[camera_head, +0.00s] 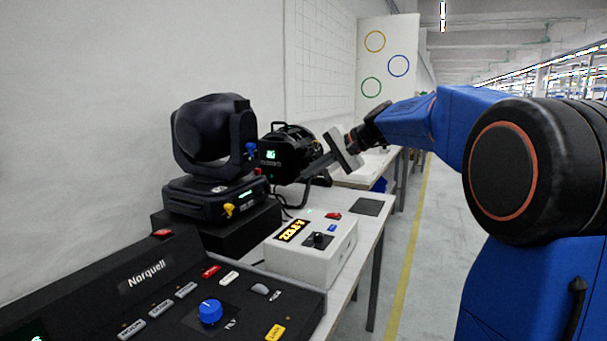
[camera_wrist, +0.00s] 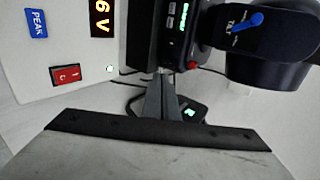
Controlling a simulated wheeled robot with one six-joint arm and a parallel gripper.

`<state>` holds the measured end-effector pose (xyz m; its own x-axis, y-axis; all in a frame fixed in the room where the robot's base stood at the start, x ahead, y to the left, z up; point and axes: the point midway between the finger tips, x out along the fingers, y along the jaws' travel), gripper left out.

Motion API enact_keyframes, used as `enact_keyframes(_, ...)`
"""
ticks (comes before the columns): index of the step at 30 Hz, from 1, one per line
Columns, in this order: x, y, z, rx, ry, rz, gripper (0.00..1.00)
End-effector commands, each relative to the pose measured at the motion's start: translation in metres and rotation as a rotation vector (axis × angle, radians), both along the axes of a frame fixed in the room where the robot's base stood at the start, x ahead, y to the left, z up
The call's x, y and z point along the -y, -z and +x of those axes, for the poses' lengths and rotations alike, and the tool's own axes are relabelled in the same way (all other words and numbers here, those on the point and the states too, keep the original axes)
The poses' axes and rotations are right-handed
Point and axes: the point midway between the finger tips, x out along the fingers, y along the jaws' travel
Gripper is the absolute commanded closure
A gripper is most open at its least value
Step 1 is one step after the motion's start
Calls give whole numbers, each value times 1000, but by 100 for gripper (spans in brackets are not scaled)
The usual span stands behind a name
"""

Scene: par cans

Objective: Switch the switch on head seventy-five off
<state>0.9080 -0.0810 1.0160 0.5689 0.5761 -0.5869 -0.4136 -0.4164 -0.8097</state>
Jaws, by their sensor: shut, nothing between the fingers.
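A black moving head (camera_head: 207,135) stands on its base (camera_head: 205,200) at left centre, with a small green display, a yellow knob, a red knob and a blue lever. It also shows in the wrist view (camera_wrist: 265,65). Behind it is a second black lamp (camera_head: 290,150) with a lit green display. I cannot read "seventy-five" on either, nor make out a switch on them. A red rocker switch (camera_head: 333,215) is on the white box (camera_head: 340,245); it shows in the wrist view (camera_wrist: 66,75). My gripper (camera_head: 306,178) is shut and empty, its fingers (camera_wrist: 160,75) in front of the second lamp.
A black Norquell console (camera_head: 150,285) with buttons and a blue knob (camera_head: 210,312) fills the near left. A dark square (camera_head: 367,207) lies flat on the white table. Cables run behind the white box. The aisle floor right of the table is clear.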

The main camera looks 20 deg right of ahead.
Motion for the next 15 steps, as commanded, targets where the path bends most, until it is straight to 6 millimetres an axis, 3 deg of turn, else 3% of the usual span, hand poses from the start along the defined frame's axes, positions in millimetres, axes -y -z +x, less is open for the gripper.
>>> enact_keyframes(15,-6,14,5,1,-2,-1,100)
